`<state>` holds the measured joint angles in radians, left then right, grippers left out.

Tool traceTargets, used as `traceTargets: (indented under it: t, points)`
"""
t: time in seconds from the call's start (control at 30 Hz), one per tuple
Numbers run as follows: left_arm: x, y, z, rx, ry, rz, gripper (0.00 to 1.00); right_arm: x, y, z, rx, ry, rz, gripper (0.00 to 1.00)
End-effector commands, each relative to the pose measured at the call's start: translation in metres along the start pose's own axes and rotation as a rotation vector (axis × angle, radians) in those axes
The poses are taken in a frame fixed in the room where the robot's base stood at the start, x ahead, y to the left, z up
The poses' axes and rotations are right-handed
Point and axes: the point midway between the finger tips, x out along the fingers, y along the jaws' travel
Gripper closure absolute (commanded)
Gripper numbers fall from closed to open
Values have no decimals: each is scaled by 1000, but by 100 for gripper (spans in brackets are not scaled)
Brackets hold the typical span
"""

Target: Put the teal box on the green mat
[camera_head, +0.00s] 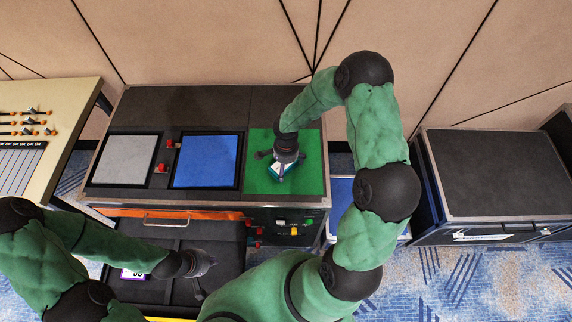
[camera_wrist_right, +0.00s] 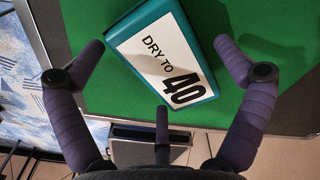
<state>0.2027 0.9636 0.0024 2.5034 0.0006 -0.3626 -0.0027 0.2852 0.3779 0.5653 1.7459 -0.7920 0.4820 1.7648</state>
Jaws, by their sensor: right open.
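A grey mat (camera_head: 127,160) and a blue mat (camera_head: 205,161) lie left of the green one on the dark case top. A cream console (camera_head: 55,95) stands at left and a black case (camera_head: 495,170) at right. A white and purple item (camera_head: 132,274) lies near my left arm.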

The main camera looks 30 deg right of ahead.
Motion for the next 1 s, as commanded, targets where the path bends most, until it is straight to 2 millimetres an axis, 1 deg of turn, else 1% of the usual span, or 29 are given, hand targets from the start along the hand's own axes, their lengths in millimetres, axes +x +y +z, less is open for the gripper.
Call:
traceTargets:
  t: [0.03, 0.3, 0.4, 0.5, 0.6, 0.7, 1.0]
  points:
    - [-3, 1, 0, 0, 0, 0, 100, -11, -2, -1, 0, 4, -6, 0]
    - [-14, 5, 1, 0, 0, 0, 100, -67, -2, -1, 1, 3, -7, 0]
    - [-17, 6, 1, 0, 0, 0, 100, -85, -2, -1, 0, 3, -7, 0]
    - [-19, 7, 1, 0, 0, 0, 100, -99, -1, -1, 0, 2, -5, 0]
    - [-21, 7, 1, 0, 0, 0, 100, -109, -1, -1, 1, 2, -4, 0]
    - [-21, 8, 1, 0, 0, 0, 100, -114, -1, 0, 0, 2, -3, 0]
    - [-21, 8, 1, 0, 0, 0, 100, -116, -1, 0, 0, 1, -3, 0]
